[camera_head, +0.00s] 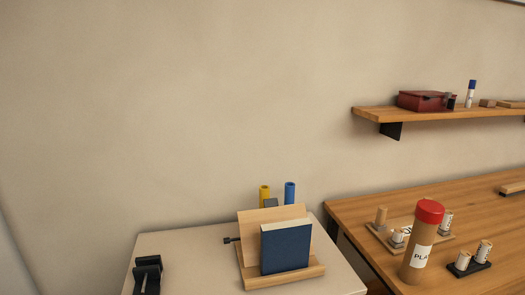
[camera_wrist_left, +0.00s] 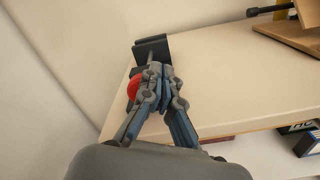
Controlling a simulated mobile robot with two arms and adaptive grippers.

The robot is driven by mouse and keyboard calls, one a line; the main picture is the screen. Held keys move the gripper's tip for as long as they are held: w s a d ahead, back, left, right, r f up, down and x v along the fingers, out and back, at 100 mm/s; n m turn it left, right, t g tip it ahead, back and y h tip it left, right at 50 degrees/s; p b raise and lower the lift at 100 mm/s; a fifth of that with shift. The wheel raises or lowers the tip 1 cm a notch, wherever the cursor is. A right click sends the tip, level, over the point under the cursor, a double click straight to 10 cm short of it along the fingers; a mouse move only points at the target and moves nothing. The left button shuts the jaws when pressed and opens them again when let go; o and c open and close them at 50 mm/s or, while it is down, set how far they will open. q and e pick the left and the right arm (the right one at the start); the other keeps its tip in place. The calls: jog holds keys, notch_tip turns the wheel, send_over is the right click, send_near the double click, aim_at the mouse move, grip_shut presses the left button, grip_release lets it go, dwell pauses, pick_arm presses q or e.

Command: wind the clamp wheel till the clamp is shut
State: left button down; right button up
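The black clamp (camera_head: 147,275) stands at the left end of the pale table in the head view, partly cut off by the lower edge. In the left wrist view the clamp (camera_wrist_left: 150,49) shows dark upright plates just past my fingertips. The red clamp wheel (camera_wrist_left: 133,86) is partly hidden behind one finger of my left gripper (camera_wrist_left: 162,76). The fingers come together at their tips beside the wheel. Whether they pinch a part of the wheel is hidden. My right gripper is in neither view.
On the pale table (camera_head: 190,255), a wooden stand (camera_head: 285,280) holds a dark blue book (camera_head: 286,247) right of the clamp. A wooden desk (camera_head: 360,210) to the right carries a red-capped tube (camera_head: 418,255) and small cylinders. The table between clamp and stand is clear.

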pick_arm(q)
jog(key=shift+d+f, duration=0.25)
jog(key=shift+f, duration=0.1)
dwell(0.4)
jog(key=shift+d+r, duration=0.2)
jog(key=shift+d, duration=0.05)
jog(key=v, duration=0.5)
jog(key=shift+s+d+r+b, duration=0.1)
jog(key=shift+s+d+b, duration=0.1)
jog(key=shift+s+b, duration=0.15)
